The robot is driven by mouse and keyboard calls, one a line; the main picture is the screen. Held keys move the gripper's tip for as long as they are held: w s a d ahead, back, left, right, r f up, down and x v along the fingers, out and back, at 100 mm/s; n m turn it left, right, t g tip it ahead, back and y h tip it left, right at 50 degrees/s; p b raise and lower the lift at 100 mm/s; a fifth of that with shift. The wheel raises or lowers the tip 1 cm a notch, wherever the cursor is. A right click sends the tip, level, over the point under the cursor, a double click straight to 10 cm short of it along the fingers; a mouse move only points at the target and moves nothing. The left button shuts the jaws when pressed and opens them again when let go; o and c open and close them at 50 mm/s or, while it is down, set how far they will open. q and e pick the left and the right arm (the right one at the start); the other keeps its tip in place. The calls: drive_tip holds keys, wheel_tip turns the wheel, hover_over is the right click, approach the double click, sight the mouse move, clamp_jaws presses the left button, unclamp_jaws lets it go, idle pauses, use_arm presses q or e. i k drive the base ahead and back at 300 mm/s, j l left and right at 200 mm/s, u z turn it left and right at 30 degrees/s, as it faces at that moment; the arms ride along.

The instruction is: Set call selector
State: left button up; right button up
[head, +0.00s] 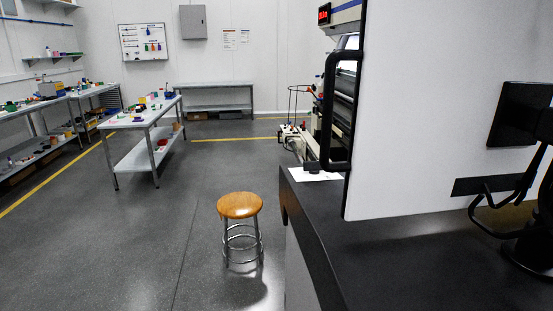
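I cannot make out a call selector for certain in the head view. A small dark object (312,167) sits by a white sheet (322,175) at the far left end of the black counter; it is too small to tell what it is. A red-lit display (324,14) is on the machine (345,80) behind the large white panel (440,100). The panel has a black handle (328,110) on its left edge and hides most of the machine. Neither of my grippers is in view.
The black counter (400,265) fills the lower right. A black screen-like unit (518,114) stands at the right edge. A wooden-topped stool (240,206) stands left of the counter. Worktables (148,122) with small parts are farther left.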

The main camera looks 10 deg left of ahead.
sight(313, 168)
drive_tip(key=j+z, duration=0.35)
drive_tip(key=j, duration=0.4)
drive_tip(key=i+j+z, duration=0.15)
drive_tip(key=j, duration=0.2)
drive_tip(key=i+j+z, duration=0.2)
drive_tip(key=j, duration=0.2)
drive_tip(key=i+j+z, duration=0.15)
drive_tip(key=j, duration=0.25)
drive_tip(key=j+z, duration=0.2)
drive_tip(key=j, duration=0.2)
drive_tip(key=i, duration=0.05)
